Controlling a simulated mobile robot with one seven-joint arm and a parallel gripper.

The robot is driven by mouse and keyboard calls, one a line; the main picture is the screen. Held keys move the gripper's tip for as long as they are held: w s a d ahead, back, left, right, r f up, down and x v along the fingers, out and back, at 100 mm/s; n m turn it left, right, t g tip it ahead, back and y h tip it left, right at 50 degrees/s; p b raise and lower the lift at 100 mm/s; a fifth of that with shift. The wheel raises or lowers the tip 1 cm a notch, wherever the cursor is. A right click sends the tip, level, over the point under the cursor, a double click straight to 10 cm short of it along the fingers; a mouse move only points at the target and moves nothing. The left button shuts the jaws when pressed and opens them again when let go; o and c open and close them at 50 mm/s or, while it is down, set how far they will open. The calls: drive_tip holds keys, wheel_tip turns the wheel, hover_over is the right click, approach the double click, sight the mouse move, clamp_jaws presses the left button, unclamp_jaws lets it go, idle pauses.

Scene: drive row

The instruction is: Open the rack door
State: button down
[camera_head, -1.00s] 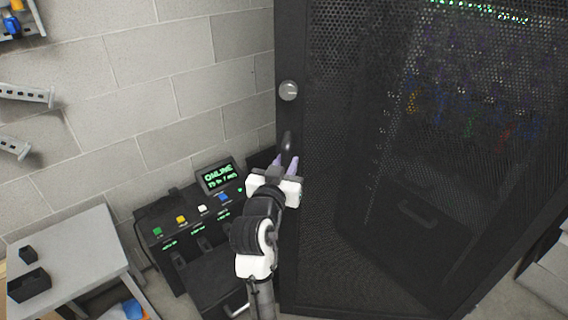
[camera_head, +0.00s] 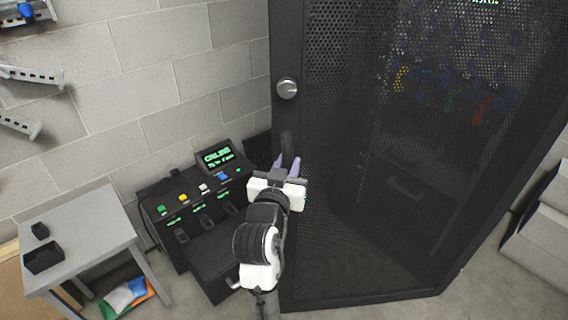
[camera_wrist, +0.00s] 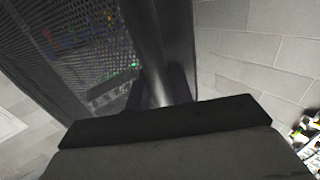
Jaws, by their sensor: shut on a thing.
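The rack door (camera_head: 345,190) is a tall black perforated-mesh panel in a dark frame, filling the right half of the head view. A round silver knob (camera_head: 287,88) sits on its left frame, with a dark upright handle (camera_head: 287,143) below it. My gripper (camera_head: 287,162) is at this handle, its purple-grey fingers shut on it. In the wrist view the handle (camera_wrist: 157,88) lies between my fingers, with mesh to its left. The fingertips are partly hidden by the wrist housing. I cannot tell whether the door stands ajar.
A black console (camera_head: 200,205) with coloured buttons and a green-lit screen (camera_head: 217,156) stands left of the door. A grey table (camera_head: 85,230) with black bins is farther left. A block wall (camera_head: 180,80) is behind. Floor shows below the door; a pale unit (camera_head: 540,235) stands right.

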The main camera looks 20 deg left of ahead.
drive_tip(key=shift+s+d, duration=0.25)
drive_tip(key=shift+d, duration=0.1)
drive_tip(key=c, duration=1.3)
unclamp_jaws()
drive_tip(key=shift+a, duration=0.1)
